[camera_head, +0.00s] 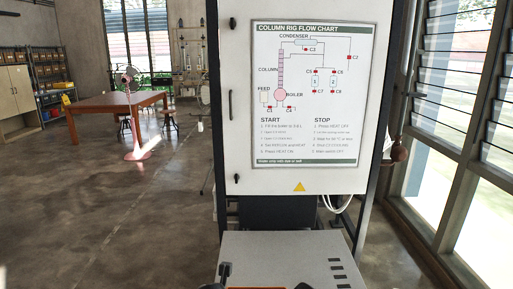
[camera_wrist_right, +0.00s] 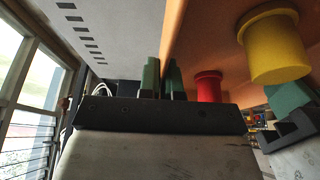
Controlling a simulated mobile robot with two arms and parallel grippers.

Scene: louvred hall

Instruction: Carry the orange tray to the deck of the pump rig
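The orange tray (camera_wrist_right: 215,40) fills the upper right of the right wrist view, with a red cylinder (camera_wrist_right: 207,86) and a yellow cylinder (camera_wrist_right: 274,45) on it. My right gripper (camera_wrist_right: 163,80) has its two green fingers on either side of the tray's wall. My left gripper (camera_wrist_right: 290,100) is at the tray's other end; one finger shows against it. In the head view, only a sliver of the tray (camera_head: 256,287) shows at the bottom edge, between dark gripper parts. The pump rig's grey deck (camera_head: 285,255) lies ahead; it also shows in the right wrist view (camera_wrist_right: 110,25).
The rig's white panel (camera_head: 240,110) with a flow chart (camera_head: 305,95) rises behind the deck. Louvred windows (camera_head: 460,130) are close on the right. A red-brown table (camera_head: 110,103) with a fan (camera_head: 132,80) and stools stands far left. The floor (camera_head: 110,200) at left is open.

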